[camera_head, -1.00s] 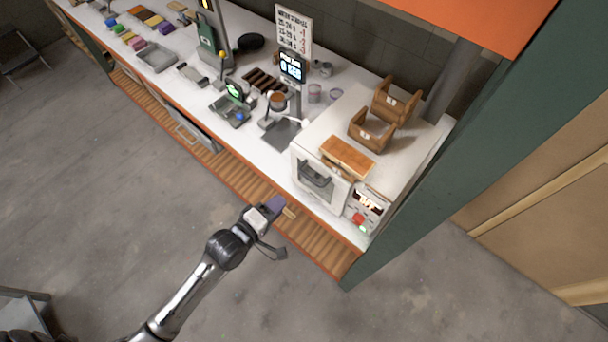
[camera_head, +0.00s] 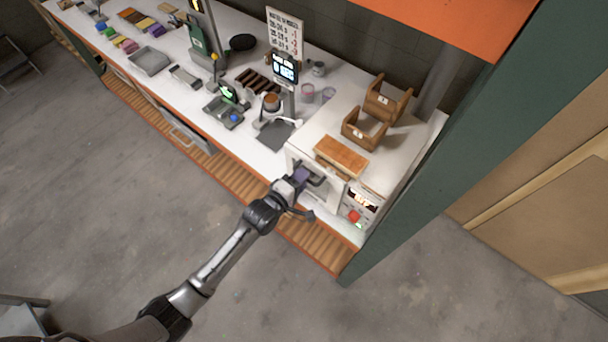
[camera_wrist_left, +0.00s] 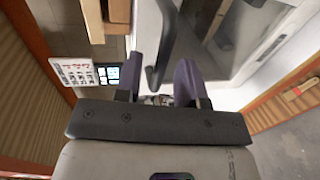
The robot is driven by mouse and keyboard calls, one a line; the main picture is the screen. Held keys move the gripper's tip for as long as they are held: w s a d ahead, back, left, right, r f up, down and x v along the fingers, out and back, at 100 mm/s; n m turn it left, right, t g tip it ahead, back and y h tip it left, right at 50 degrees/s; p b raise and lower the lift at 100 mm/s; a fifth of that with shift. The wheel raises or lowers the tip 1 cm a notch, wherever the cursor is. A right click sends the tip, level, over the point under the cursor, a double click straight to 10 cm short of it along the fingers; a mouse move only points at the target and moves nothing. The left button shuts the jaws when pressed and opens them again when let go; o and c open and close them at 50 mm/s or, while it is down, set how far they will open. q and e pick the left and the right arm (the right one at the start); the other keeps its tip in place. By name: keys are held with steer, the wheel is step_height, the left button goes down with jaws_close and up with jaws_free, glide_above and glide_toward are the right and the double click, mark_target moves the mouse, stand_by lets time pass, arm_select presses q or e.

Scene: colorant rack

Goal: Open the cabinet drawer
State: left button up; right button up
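The white cabinet (camera_head: 329,192) stands on the right end of the counter. Its front has a dark handle (camera_wrist_left: 170,45), seen close up in the left wrist view beside a dark-windowed white panel (camera_wrist_left: 240,45). My left gripper (camera_head: 305,195) is in front of this cabinet, at the handle. Its two purple fingertips (camera_wrist_left: 160,80) are apart, and the handle bar appears between them in the left wrist view. I cannot tell whether they touch it. The front panel looks closed. In the head view my gripper partly covers the handle. My right gripper is not in view.
A brown wooden block (camera_head: 341,155) and wooden bins (camera_head: 364,129) sit on top of the cabinet. A control panel (camera_head: 357,203) with a red button is at its right front. A scale (camera_head: 224,112) and stand are to its left. The floor in front is clear.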

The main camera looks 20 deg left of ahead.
arm_select(q)
steer(key=shift+x, duration=0.85)
jaws_close()
